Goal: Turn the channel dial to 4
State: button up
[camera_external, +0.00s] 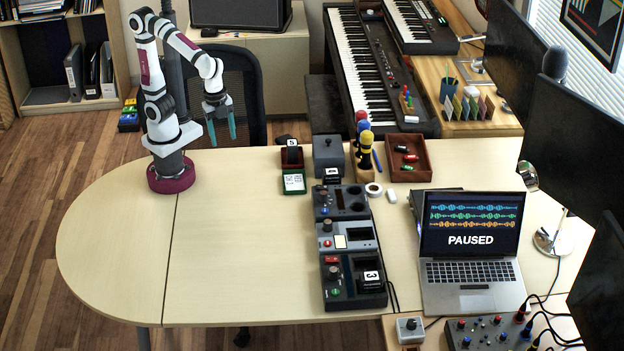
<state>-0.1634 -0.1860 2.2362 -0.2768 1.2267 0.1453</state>
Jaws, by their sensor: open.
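My gripper (222,140) hangs with its teal fingers apart and empty, above the back left part of the table. It is well left of the control boxes and touches nothing. A row of dark grey control boxes (347,245) stands mid-table. The front box has a red button, a knob (334,271) and a small display card (371,277) that seems to read 3.
A laptop (471,238) showing PAUSED stands right of the boxes. A red-brown tray (408,157), a grey box (328,154) and upright coloured-top tools (366,150) stand behind them. A lamp (548,240) is farther right. The table's left half (130,250) is clear.

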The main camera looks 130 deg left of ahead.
jog(key=a+f+m+g+y, duration=0.3)
jog(key=a+f+g+y, duration=0.2)
jog(key=a+y, duration=0.15)
jog(key=m+t+y, duration=0.8)
jog(key=m+t, duration=0.7)
jog(key=m, duration=0.3)
send_near(333, 198)
jog(key=w+a+r, duration=0.1)
jog(key=a, duration=0.1)
jog(key=w+a, duration=0.2)
jog(key=w+a+r, duration=0.1)
jog(key=w+a, duration=0.1)
jog(key=a, duration=0.1)
jog(key=shift+r, duration=0.3)
jog(key=shift+w+a, duration=0.4)
jog(key=shift+a, duration=0.1)
grip_shut()
